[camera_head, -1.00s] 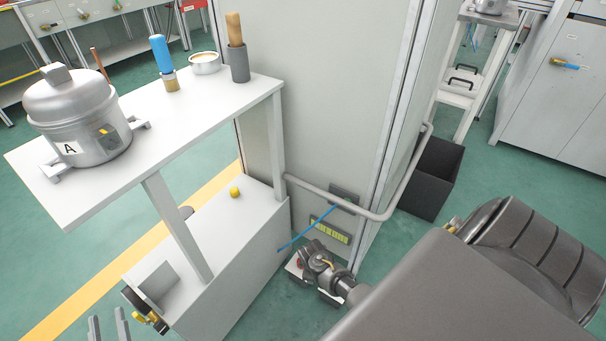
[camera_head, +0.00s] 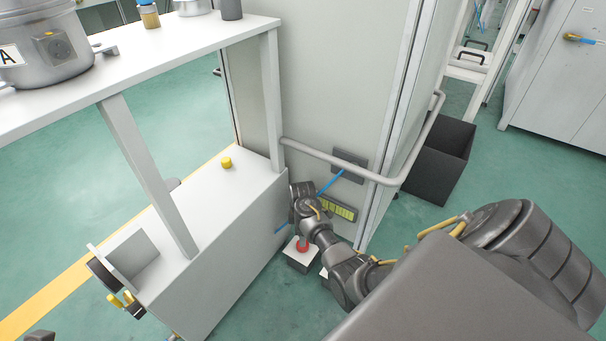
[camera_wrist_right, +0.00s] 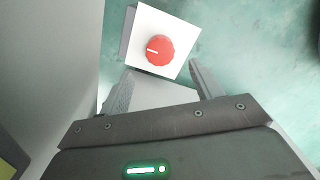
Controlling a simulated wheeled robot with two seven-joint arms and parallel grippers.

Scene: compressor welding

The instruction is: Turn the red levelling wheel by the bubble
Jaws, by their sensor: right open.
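The red levelling wheel (camera_head: 303,248) sits on a white block low down between the white bench and the cabinet. In the right wrist view the wheel (camera_wrist_right: 159,50) is a round red knob with a white mark, on a square white plate (camera_wrist_right: 142,22). My right gripper (camera_wrist_right: 162,77) is open and empty, its two fingers spread just short of the wheel and apart from it. In the head view my right arm reaches down beside the cabinet; its fingers cannot be made out. I cannot make out a bubble.
The white bench (camera_head: 225,240) stands close on the left, with a yellow knob (camera_head: 227,162) on top. The cabinet (camera_head: 330,90) has a grey rail (camera_head: 340,165) above my right arm. A dark bin (camera_head: 440,160) stands to the right. A metal pot (camera_head: 45,50) is on the upper shelf.

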